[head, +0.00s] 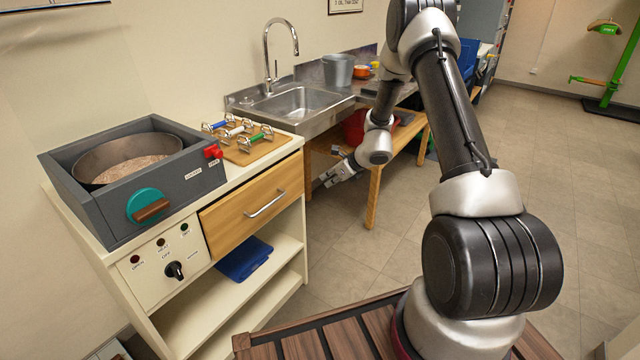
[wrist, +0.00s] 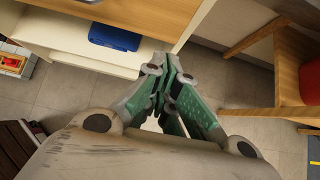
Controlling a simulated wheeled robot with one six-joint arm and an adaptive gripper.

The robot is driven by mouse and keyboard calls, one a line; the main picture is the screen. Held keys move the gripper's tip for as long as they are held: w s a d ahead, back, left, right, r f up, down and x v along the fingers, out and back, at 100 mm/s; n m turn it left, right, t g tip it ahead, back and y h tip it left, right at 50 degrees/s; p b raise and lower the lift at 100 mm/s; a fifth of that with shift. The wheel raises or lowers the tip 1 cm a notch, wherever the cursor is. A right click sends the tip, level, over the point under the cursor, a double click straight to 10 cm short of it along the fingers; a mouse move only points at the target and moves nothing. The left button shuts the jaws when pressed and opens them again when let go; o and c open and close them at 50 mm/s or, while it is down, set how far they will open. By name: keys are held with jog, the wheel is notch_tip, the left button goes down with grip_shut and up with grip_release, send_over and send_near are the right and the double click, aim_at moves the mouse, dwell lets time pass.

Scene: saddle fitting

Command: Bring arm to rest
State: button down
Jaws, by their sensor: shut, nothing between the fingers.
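My gripper (head: 331,179) hangs in the air to the right of the cream cabinet, near the wooden bench's leg, in the head view. My arm (head: 447,101) reaches up from my base and bends down to it. In the wrist view my gripper (wrist: 166,72) has its green-padded fingers closed together with nothing between them. The floor and the cabinet's lower shelf show beyond the fingertips.
The cabinet's drawer (head: 252,206) is shut. A blue item (head: 243,258) lies on the shelf below it. A grey box with a round pan (head: 126,158) stands on top. A sink (head: 300,102) and a wooden bench (head: 372,196) lie behind.

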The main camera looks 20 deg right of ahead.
jog(key=s+a+r+n+g+y, duration=0.1)
jog(key=s+r+n+g, duration=0.15)
jog(key=s+n, duration=0.45)
jog(key=s+a+r+n+g+y, duration=0.1)
jog(key=s+r+n+g, duration=0.2)
jog(key=s, duration=0.5)
jog(key=s+d+r+n+t+h, duration=0.1)
jog(key=s+d+r+n+h, duration=0.2)
jog(key=s+r+n, duration=0.6)
jog(key=s+d+r+n+t+h, duration=0.1)
jog(key=s+d+r+n+h, duration=0.2)
jog(key=s+r+n, duration=0.6)
jog(key=shift+s+r+n+t+h, duration=0.4)
jog(key=shift+s+r+h, duration=0.2)
jog(key=shift+s+r, duration=4.85)
